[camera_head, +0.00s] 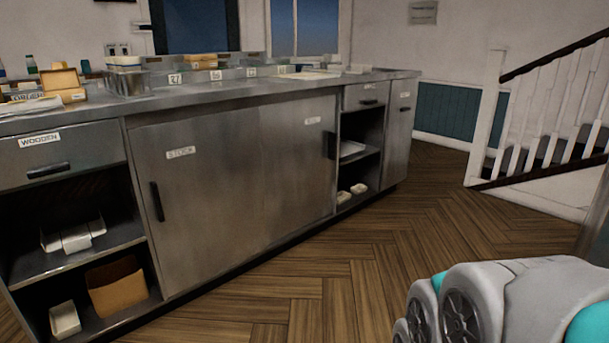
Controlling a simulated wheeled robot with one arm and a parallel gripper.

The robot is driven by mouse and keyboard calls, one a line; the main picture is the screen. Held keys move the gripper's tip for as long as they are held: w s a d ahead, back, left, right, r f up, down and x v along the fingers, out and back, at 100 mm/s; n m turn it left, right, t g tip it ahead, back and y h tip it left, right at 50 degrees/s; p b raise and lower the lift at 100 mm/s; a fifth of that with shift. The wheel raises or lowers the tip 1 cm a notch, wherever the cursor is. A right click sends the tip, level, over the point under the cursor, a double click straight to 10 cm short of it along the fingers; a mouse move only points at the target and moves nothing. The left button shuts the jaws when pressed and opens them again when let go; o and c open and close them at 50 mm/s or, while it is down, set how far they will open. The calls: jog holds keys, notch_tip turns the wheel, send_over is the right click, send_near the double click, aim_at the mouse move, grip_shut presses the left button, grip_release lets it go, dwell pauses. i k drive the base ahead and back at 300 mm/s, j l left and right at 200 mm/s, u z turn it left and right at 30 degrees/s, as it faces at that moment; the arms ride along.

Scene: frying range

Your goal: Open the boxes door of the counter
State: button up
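A long metal counter (225,96) runs along the left and middle of the view. A wide grey front labelled STOCK (235,200) has a dark handle (157,201) at its left edge and another (331,145) at its right edge. A second small label (312,121) sits near its upper right; I cannot read it. A narrow door (398,135) with a small unreadable label closes the counter's far right end. No label clearly reads "boxes". These fronts look shut. My gripper is not in view; only white and teal parts of my own body show at the lower right.
A WOODEN drawer (60,155) sits above open shelves holding white boxes (75,238) and a brown carton (117,286). Open shelves (355,165) also lie under a small drawer (366,96). The wood floor (300,290) before the counter is clear. A staircase (545,150) stands right.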

aim_at(299, 138)
jog(key=i+l+u, duration=0.15)
jog(key=i, duration=0.3)
jog(key=i+l+u, duration=0.15)
jog(key=i, duration=0.35)
jog(key=i+l+u, duration=0.15)
jog(key=i+l, duration=0.15)
jog(key=i, duration=0.15)
jog(key=i+l+u, duration=0.15)
jog(key=i+l, duration=0.15)
jog(key=i, duration=0.15)
jog(key=i+l+z, duration=0.1)
jog(key=l, duration=0.65)
jog(key=i+l+z, duration=0.15)
jog(key=l, duration=0.25)
jog(key=i+l, duration=0.1)
jog(key=l, duration=0.25)
jog(key=i+l+z, duration=0.15)
jog(key=l, duration=0.2)
